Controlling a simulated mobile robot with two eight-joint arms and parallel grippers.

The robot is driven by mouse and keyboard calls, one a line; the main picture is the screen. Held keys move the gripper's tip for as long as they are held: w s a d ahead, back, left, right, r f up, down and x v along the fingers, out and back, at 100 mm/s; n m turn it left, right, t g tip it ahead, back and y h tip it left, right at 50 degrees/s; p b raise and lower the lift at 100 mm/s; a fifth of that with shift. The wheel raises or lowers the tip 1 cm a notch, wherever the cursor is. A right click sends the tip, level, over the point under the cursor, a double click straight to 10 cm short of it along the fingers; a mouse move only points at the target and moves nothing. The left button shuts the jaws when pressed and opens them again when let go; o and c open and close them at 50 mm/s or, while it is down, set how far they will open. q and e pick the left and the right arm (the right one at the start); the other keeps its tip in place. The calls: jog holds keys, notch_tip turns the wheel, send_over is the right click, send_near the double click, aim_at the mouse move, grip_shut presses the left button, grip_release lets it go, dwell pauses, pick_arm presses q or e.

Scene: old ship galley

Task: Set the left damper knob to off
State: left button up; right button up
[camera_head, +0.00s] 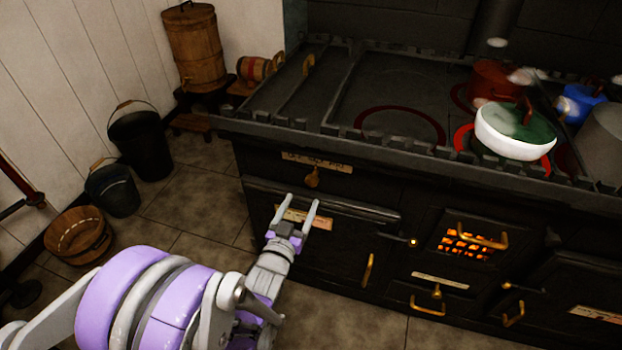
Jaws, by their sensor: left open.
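The left damper knob (312,178) is a small brass knob on the black front of the stove, just below a pale label plate (316,161). The lettering on the plate is too small to read, and I cannot tell the knob's setting. My left gripper (299,203) is open and empty, its two fingers pointing up toward the stove front. Its fingertips show a little below the knob, apart from it in the picture. My right gripper is not in view.
The black stove (390,205) has a rail across its front and brass handles lower down. A fire glows behind a grate (462,243). A white-and-green pot (513,140) stands on top. Buckets (141,145) and a wooden tub (78,236) stand left; floor between is clear.

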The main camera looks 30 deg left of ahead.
aim_at(311, 182)
pick_arm(q)
jog(key=x, duration=0.9)
jog(key=shift+w+b, duration=0.3)
jog(key=shift+w, duration=0.05)
grip_shut()
dwell(0.9)
